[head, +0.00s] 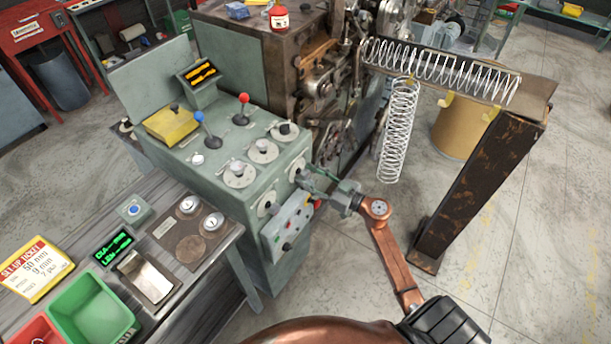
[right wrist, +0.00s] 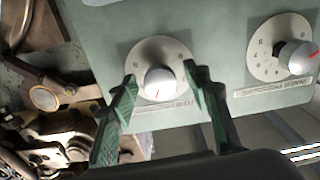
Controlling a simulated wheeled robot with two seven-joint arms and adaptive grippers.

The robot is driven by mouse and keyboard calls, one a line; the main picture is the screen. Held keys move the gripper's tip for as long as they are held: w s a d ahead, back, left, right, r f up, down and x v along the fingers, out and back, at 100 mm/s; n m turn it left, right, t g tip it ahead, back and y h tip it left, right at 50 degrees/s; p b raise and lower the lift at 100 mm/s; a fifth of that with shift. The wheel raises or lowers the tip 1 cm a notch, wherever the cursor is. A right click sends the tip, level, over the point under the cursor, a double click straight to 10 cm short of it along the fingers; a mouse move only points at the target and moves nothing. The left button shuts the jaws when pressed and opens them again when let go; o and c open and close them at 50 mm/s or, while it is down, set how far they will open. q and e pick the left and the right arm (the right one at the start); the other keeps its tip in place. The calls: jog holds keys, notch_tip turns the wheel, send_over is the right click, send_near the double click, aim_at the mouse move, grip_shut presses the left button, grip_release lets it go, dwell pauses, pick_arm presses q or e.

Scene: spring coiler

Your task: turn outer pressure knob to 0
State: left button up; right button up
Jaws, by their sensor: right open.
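Two white knobs on round dials sit on the green cabinet's front face. The knob at the right in the head view (head: 297,170) shows in the right wrist view as the knob (right wrist: 159,83) between my fingers. Its red mark points down in that picture. The label under it is too blurred to read, so I cannot confirm it is the outer pressure knob. My right gripper (head: 309,177) is open, its green fingers (right wrist: 160,74) on either side of this knob; contact is unclear. The other front knob (right wrist: 293,56) has a red mark pointing right. My left gripper is out of view.
A control box (head: 288,228) with buttons juts out below the front knobs, close to my right gripper. Several dials and two levers stand on the cabinet top (head: 205,175). Coil springs (head: 400,130) hang to the right. Open floor lies right of the cabinet.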

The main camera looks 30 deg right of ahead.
jog(key=shift+w+a, duration=0.15)
jog(key=shift+w, duration=0.2)
jog(key=shift+c, duration=0.3)
